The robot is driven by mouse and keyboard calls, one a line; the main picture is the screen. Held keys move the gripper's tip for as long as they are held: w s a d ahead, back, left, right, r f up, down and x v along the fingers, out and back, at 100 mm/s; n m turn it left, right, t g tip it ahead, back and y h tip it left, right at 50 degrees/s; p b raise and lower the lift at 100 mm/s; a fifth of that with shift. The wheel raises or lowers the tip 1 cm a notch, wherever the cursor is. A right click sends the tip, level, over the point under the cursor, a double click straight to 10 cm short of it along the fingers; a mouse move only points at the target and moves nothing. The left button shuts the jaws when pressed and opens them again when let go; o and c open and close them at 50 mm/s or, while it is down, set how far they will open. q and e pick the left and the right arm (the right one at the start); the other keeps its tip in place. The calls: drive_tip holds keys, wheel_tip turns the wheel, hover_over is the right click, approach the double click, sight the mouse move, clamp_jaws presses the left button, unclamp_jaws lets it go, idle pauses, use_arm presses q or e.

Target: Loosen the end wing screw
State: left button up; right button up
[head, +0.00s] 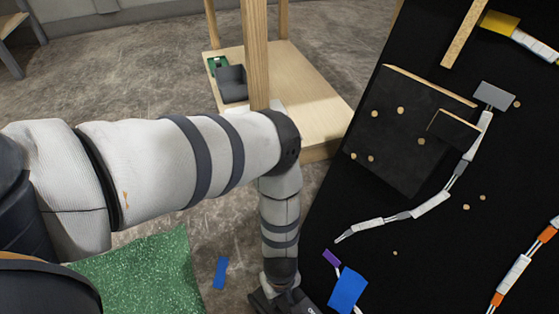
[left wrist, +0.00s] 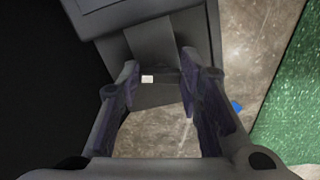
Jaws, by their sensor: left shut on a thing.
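My left arm comes in from the left in the head view and bends straight down. Only the top of its gripper shows there, at the bottom edge, with the fingers out of frame. In the left wrist view, the two fingers of my left gripper (left wrist: 160,76) are closed on a dark grey part (left wrist: 168,76) in front of a dark grey box-like body (left wrist: 150,40). A small white patch (left wrist: 147,79) shows between the fingertips. I cannot make out the wing shape of the end wing screw, so I cannot tell whether this part is it. My right gripper is not in view.
A black panel (head: 430,240) fills the right side, carrying white LED strip pieces (head: 432,204), a grey connector (head: 495,95) and a blue patch (head: 347,290). A wooden stand (head: 290,75) is behind my arm. A green mat (head: 140,275) lies on the floor.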

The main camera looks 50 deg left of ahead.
use_arm(q)
drive_tip(key=shift+n, duration=1.5)
drive_tip(key=o, duration=1.2)
drive_tip(key=shift+f, duration=0.1)
drive_tip(key=shift+c, duration=0.2)
wheel_tip(320, 180, up, 12)
